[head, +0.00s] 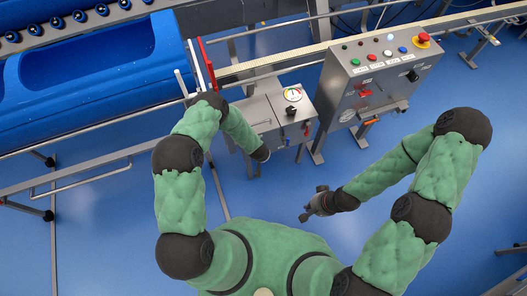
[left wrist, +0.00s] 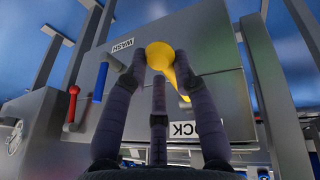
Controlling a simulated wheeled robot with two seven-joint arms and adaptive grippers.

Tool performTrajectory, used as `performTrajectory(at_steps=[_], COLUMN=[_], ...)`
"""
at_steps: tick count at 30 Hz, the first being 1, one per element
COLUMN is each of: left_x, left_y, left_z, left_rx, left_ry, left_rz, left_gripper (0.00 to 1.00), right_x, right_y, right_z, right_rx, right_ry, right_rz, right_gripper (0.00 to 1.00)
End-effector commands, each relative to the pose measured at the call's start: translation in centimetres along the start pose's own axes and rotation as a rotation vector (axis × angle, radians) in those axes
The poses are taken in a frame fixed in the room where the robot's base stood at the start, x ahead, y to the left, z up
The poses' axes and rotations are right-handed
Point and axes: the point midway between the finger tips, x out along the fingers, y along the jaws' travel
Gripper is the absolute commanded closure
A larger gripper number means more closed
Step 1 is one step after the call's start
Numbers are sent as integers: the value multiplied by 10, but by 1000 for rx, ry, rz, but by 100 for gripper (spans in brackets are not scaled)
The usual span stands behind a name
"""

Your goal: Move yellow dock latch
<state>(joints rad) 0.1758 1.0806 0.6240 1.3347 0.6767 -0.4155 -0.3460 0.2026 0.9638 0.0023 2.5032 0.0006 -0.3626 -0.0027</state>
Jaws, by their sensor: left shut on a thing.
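The yellow dock latch (left wrist: 161,52) shows in the left wrist view on a grey metal panel, with a round hub and a narrow pointer slanting down to the right. My left gripper (left wrist: 164,68) is shut on it, with fingers on both sides of the hub. A "WASH" label is above left of the latch, and a partly covered label ending in "OCK" is below right. In the head view the latch is hidden, and my left wrist is beside the small gauge box (head: 262,118). My right gripper (head: 318,203) hangs over bare floor; its finger opening is too small to judge.
A control console (head: 375,75) with coloured buttons stands right of the gauge box. A blue tub (head: 90,85) lies on rails at the left. Red (left wrist: 72,105) and blue (left wrist: 100,82) levers sit left of the latch. Floor around my right gripper is clear.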

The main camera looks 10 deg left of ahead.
Motion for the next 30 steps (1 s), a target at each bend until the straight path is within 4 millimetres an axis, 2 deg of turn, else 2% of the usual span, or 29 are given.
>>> performTrajectory(at_steps=[1,20,21,22,30], left_x=[-1,-4,-4,-4,-5], left_y=[-10,-14,-14,-14,-11], left_z=[9,15,15,15,10], left_rx=[-10,-19,-19,-19,-19], left_ry=[-26,-71,-72,-72,-65], left_rz=[-15,-18,-18,-18,-13], left_gripper=[100,100,61,55,55], right_x=[-3,-5,-5,-5,-6], right_y=[-1,-2,-2,-2,-2], right_z=[0,0,0,0,0], right_rx=[0,0,0,0,0], right_ry=[0,-1,-1,0,0], right_rz=[0,0,0,0,0], right_gripper=[100,100,100,100,100])
